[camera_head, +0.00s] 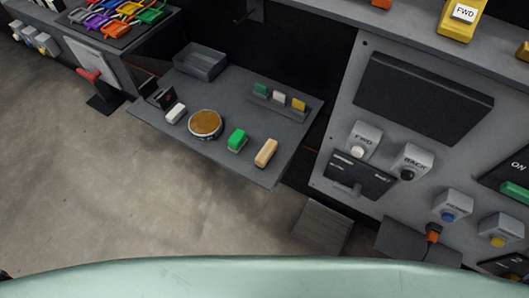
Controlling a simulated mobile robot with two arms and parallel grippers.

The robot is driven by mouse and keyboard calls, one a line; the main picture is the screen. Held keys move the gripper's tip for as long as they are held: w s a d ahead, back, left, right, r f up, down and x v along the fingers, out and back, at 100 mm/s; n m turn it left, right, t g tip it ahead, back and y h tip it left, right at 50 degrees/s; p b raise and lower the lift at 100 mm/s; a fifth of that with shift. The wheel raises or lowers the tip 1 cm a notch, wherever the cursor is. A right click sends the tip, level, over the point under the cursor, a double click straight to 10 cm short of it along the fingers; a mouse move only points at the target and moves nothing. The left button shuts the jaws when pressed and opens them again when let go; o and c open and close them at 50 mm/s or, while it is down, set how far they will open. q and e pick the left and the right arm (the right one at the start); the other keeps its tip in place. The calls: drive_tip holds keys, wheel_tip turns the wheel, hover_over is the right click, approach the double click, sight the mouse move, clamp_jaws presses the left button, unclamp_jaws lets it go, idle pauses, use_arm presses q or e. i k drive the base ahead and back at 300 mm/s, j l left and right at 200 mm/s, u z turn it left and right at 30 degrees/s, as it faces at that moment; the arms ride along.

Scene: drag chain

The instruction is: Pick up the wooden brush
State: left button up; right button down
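A light tan, wood-coloured block (265,153) lies near the front right edge of the grey shelf (240,168). It looks like the wooden brush, but bristles cannot be made out. A green-topped block (237,140) lies to its left, apart from it. Neither of my grippers shows in the head view, and nothing touches the tan block.
A round brown-topped tin (205,124), a white block (176,113), a grey tray (201,62) and a rack (279,103) with small coloured blocks share the shelf. A button panel (345,120) stands to the right. Open floor (110,190) lies left.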

sight(263, 158)
drive_tip(key=z, duration=2.8)
drive_tip(key=u, duration=2.8)
drive_tip(key=k+j+z, duration=0.1)
drive_tip(key=j, duration=0.25)
drive_tip(key=k+j+z, duration=0.15)
drive_tip(key=j, duration=0.25)
drive_tip(key=k+j+z, duration=0.1)
drive_tip(key=j, duration=0.25)
drive_tip(key=k+j+z, duration=0.1)
drive_tip(key=j, duration=0.25)
drive_tip(key=k, duration=0.05)
